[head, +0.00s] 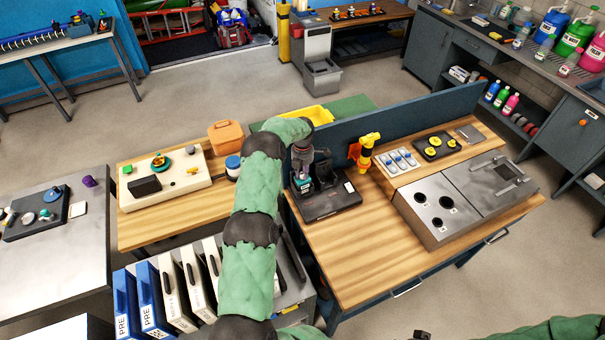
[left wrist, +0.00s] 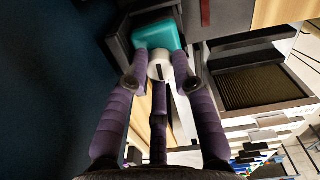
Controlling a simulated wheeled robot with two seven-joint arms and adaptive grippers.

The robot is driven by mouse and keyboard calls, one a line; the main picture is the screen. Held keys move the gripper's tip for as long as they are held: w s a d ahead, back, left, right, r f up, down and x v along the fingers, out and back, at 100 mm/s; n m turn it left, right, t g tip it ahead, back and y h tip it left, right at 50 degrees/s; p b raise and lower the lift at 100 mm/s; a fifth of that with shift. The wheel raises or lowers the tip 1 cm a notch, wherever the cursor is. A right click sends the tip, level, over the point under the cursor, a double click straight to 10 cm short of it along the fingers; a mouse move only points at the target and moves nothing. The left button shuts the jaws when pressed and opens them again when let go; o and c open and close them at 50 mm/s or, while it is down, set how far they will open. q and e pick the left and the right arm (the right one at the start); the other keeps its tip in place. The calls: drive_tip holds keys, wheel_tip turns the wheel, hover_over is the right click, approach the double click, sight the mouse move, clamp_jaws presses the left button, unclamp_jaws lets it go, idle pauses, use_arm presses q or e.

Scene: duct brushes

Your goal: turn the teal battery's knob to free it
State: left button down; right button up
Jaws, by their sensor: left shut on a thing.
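The teal battery (left wrist: 158,36) sits in a dark holder; in the head view a small teal part of it (head: 305,194) shows on the black dock (head: 330,204) on the wooden bench. Its pale round knob (left wrist: 160,66), with a dark mark, faces the left wrist camera. My left gripper (left wrist: 161,74) has its purple fingers closed on the knob, one on each side, with a third finger below. In the head view my left gripper (head: 303,163) reaches down over the dock and hides part of it. My right gripper does not show; only a green right arm part is at the bottom right.
A blue panel (head: 410,118) stands along the bench's back. A yellow-orange tool (head: 366,150) stands right of the dock. A metal box with round holes (head: 437,208) is farther right. Upright binders (head: 172,295) stand at the front left. The wood in front of the dock is clear.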

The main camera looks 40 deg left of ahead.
use_arm(q)
drive_tip(key=shift+n, duration=0.8)
drive_tip(key=c, duration=1.3)
unclamp_jaws()
wheel_tip(320, 180, up, 12)
